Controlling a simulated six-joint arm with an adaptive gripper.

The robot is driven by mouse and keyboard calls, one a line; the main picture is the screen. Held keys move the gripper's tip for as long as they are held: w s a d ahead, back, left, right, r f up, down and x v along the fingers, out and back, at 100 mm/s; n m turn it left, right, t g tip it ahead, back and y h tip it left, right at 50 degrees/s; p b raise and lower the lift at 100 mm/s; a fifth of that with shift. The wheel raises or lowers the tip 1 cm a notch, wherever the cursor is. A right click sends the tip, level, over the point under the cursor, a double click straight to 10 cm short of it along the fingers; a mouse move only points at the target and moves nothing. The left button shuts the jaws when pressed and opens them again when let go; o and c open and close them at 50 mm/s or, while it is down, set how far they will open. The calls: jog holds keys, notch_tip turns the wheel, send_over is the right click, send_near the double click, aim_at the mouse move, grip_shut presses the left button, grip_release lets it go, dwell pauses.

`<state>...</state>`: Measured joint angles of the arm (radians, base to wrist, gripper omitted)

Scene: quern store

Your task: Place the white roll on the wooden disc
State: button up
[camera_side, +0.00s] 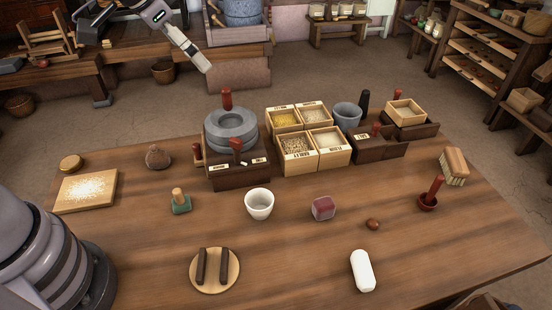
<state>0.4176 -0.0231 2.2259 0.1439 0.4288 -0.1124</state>
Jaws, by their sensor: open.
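The white roll (363,271) lies on the table's front right part, a smooth cylinder with rounded ends, its length pointing roughly away from the camera. The wooden disc (229,284) lies flat at the front, left of the roll. Two dark bars (212,266) rest side by side on the disc, with a strip of wood between them. My gripper (207,70) is high at the upper left, behind the quern in the picture, far from both roll and disc. It is open and holds nothing that I can see; its fingers show small.
A white cup (259,204), a maroon block (323,208) and a brown nut-like object (373,224) stand between the disc and the back. The stone quern (230,130) and grain boxes (308,150) fill the back middle. The table (300,270) is clear between disc and roll.

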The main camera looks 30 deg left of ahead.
jog(key=w+d+f+m+h, duration=0.1)
jog(key=w+d+f+m, duration=0.2)
jog(key=d+f, duration=0.65)
jog(key=m+g+h, duration=0.2)
jog(key=m, duration=0.1)
send_near(363, 267)
jog(key=x, duration=0.5)
jog(key=shift+a, duration=0.25)
jog(key=shift+x, duration=3.15)
jog(key=shift+d+r, duration=0.1)
jog(key=shift+d, duration=0.05)
jog(key=shift+c, duration=0.4)
jog(key=c, duration=0.6)
jog(key=shift+r, duration=0.15)
jog(key=shift+c, duration=0.2)
